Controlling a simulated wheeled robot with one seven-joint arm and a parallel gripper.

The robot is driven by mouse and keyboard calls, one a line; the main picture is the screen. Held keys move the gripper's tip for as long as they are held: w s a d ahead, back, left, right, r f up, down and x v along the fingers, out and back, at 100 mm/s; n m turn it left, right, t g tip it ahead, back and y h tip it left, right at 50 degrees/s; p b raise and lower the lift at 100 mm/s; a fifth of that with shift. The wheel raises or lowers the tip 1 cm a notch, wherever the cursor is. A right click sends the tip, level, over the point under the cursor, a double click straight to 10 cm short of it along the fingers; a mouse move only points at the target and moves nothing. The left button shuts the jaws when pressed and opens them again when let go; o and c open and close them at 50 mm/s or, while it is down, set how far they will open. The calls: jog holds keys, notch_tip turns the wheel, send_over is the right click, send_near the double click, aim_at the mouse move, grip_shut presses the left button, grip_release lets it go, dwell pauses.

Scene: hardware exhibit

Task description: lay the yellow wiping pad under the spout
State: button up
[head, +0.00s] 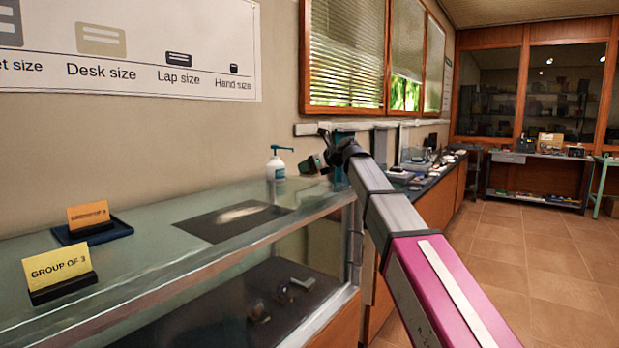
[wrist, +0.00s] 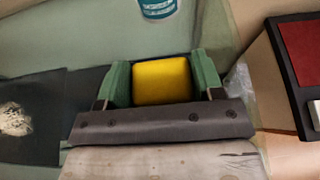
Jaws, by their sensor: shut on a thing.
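The yellow wiping pad (wrist: 162,81) sits between the two green fingers of my gripper (wrist: 161,74), which is shut on it, in the wrist view. In the head view my gripper (head: 313,164) is at the end of my arm, over the far end of the glass counter; the pad cannot be made out there. The spout is outside the wrist view.
The glass counter (head: 150,232) holds a dark mat (head: 232,222), an orange sign (head: 88,215) and a yellow sign (head: 58,270). A wall stands behind it. A farther counter with several devices (head: 425,165) lies beyond. The tiled floor (head: 530,260) at right is clear.

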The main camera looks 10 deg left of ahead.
aim_at(315, 174)
jog(key=shift+f, duration=1.8)
jog(key=o, duration=0.9)
jog(key=shift+f, duration=0.1)
jog(key=v, duration=1.2)
jog(key=shift+s, duration=0.1)
